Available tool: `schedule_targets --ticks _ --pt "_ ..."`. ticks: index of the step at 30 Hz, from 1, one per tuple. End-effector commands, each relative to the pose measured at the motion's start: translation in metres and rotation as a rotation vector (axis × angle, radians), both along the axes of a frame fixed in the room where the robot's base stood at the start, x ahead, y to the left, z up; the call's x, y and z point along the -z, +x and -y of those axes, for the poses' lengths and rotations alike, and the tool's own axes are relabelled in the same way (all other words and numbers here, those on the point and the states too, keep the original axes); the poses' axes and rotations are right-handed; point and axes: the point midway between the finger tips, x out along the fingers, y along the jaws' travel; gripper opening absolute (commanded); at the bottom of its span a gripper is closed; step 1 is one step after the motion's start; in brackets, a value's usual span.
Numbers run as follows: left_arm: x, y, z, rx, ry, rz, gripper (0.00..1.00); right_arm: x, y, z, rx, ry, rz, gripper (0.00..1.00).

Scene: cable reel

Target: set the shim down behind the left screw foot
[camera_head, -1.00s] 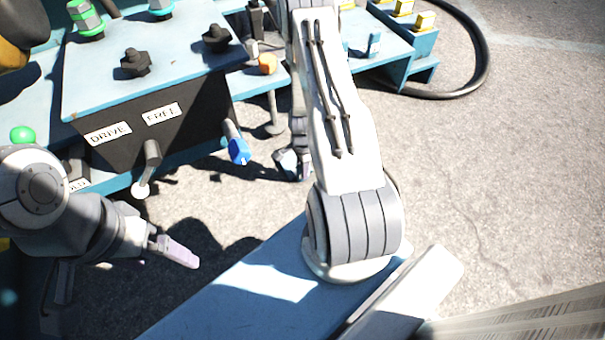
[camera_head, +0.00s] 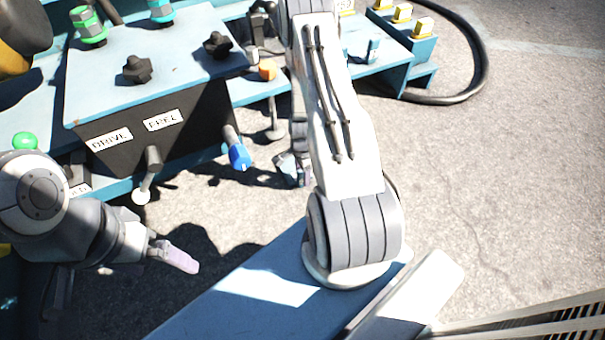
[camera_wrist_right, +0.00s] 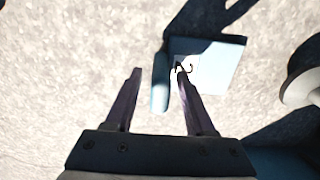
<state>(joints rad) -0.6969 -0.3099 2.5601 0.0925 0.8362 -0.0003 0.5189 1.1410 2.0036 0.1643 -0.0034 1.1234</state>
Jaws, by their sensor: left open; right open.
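A light blue piece (camera_wrist_right: 215,68) that looks like the shim lies on the ground in the right wrist view, a dark hook-shaped mark on it. A narrow blue part (camera_wrist_right: 160,92) shows between the fingers of my right gripper (camera_wrist_right: 158,72). The gripper is open, its right finger overlapping the piece; contact cannot be told. In the head view my right gripper (camera_head: 293,170) is small and partly hidden by my arm, near a grey screw foot (camera_head: 275,132) under the blue bench. My left gripper (camera_head: 178,258) is open and empty at the left.
A pale round foot or disc (camera_wrist_right: 304,78) stands at the right edge of the right wrist view. The control box (camera_head: 150,70) has black knobs, levers and a blue-tipped handle (camera_head: 238,157). A black hose (camera_head: 482,60) curves at the upper right. Bare ground lies to the right.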

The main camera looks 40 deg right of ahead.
Motion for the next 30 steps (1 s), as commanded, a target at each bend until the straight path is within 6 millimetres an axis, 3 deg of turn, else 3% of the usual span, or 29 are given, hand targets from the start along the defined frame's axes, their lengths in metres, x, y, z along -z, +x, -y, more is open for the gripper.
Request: schedule_targets --ticks 6,18,30 --pt "-0.041 0.000 0.000 0.000 0.000 0.000 0.95 -0.041 0.000 0.000 0.001 0.000 0.000 0.55" --pt "-0.098 0.000 0.000 0.000 0.000 0.000 0.95 -0.100 0.000 0.000 0.001 0.000 0.000 0.55" --pt "-0.113 0.000 0.000 0.000 0.000 0.000 0.95 -0.115 0.000 0.000 0.000 0.000 0.000 0.55"
